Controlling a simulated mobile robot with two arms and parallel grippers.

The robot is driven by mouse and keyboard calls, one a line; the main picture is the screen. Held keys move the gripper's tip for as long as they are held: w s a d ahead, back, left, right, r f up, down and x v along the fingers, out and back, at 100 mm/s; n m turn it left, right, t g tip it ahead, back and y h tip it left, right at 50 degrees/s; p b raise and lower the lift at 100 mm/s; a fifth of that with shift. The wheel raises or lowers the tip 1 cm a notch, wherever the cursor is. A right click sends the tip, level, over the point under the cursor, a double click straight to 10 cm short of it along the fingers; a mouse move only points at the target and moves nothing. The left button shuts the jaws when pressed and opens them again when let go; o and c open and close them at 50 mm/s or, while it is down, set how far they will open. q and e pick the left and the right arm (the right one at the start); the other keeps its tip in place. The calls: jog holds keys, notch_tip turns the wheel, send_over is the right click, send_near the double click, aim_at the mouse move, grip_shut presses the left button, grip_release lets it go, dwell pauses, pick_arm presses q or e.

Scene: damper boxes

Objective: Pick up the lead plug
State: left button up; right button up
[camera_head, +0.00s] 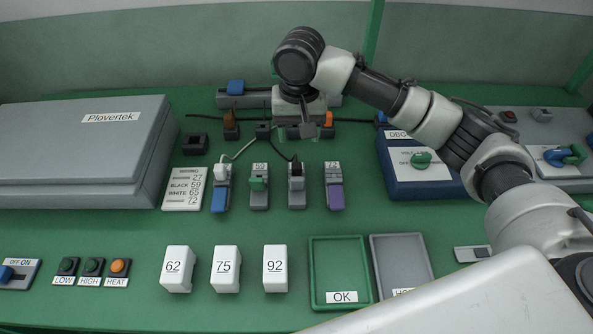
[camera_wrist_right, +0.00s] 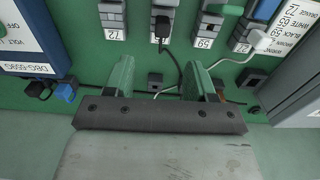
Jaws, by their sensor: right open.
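Two plugs on cables show, and I cannot tell which one the task names. A white plug (camera_head: 221,171) sits on the leftmost terminal block, with a white cable running back from it. A black plug (camera_head: 296,169) sits on the third block, with a black cable. In the wrist view the black plug (camera_wrist_right: 162,28) is beyond the fingertips and the white plug (camera_wrist_right: 262,40) is further right. My right gripper (camera_wrist_right: 161,72) is open, its green fingers apart with nothing held, over the row of sockets behind the blocks. My left gripper is not in view.
A card (camera_head: 185,189) lists wire numbers. Boxes 62, 75 and 92 stand in front, with a green OK tray (camera_head: 312,270) and a grey tray (camera_head: 403,262) to their right. A big grey Plovertek case (camera_head: 75,140) fills the left. A blue box (camera_head: 400,175) stands right.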

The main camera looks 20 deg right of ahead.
jog(key=shift+w+d+f, duration=0.1)
jog(key=shift+f, duration=0.45)
send_over(297, 165)
jog(key=f, duration=0.4)
jog(key=shift+d+f, duration=0.1)
jog(key=shift+d, duration=0.1)
jog(key=f, duration=0.5)
jog(key=shift+a+f, duration=0.2)
jog(key=shift+f, duration=0.15)
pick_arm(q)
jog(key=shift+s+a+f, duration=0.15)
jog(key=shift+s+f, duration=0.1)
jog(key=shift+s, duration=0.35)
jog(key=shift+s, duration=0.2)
pick_arm(e)
grip_shut()
